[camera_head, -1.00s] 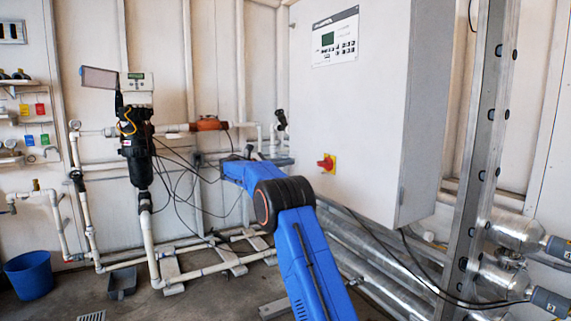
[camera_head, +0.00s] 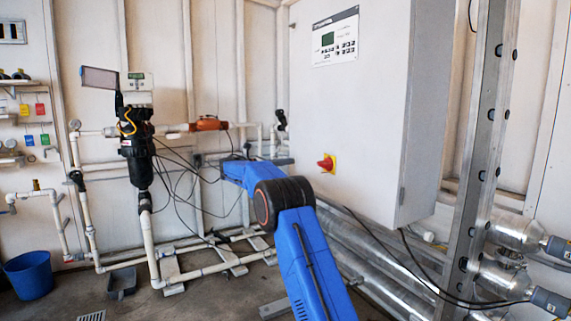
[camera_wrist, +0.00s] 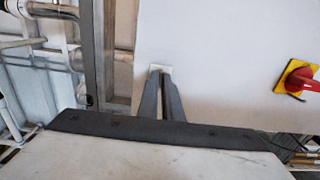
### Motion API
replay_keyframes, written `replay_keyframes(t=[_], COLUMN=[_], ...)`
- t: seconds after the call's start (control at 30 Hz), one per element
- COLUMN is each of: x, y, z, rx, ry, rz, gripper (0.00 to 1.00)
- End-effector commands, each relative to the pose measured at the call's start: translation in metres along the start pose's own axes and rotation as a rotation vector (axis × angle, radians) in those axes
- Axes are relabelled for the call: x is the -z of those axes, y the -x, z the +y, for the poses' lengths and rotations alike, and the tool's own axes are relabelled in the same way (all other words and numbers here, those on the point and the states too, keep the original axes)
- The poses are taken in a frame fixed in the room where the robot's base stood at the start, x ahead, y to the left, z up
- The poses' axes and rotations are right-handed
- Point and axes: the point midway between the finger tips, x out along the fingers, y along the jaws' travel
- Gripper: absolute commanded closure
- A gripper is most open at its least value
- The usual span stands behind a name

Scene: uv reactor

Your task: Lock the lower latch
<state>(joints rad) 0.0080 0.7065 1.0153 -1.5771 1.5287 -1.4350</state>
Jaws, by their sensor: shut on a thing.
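The white cabinet (camera_head: 355,110) fills the right middle of the head view. It also fills much of the wrist view (camera_wrist: 225,65). In the wrist view my gripper (camera_wrist: 160,72) reaches to the cabinet near its edge. Its two grey fingers come together at a small pale piece (camera_wrist: 160,68), which seems to be the latch. The gripper is shut on it. The fingers hide most of the piece, so its angle cannot be told. My gripper does not show in the head view.
A red and yellow rotary switch (camera_head: 327,164) is on the cabinet front, and also shows in the wrist view (camera_wrist: 299,79). A metal post (camera_head: 480,150) stands right of the cabinet. Silver pipes (camera_head: 370,255) run below it. A black filter housing (camera_head: 137,150) stands at left.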

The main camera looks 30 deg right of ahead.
Motion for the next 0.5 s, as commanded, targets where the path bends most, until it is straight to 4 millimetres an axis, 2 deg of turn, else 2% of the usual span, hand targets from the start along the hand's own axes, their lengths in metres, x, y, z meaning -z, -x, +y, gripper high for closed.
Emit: replay_keyframes(t=[0.13, 0.23, 0.5], x=[0.0017, 0.0016, 0.0007], y=[-0.0001, -0.0001, 0.0001], z=[0.0002, 0.0002, 0.0001], rx=[0.001, 0.0, 0.0], ry=[0.002, 0.002, 0.0], rz=[0.001, 0.001, 0.0], gripper=[1.0, 0.76, 0.76])
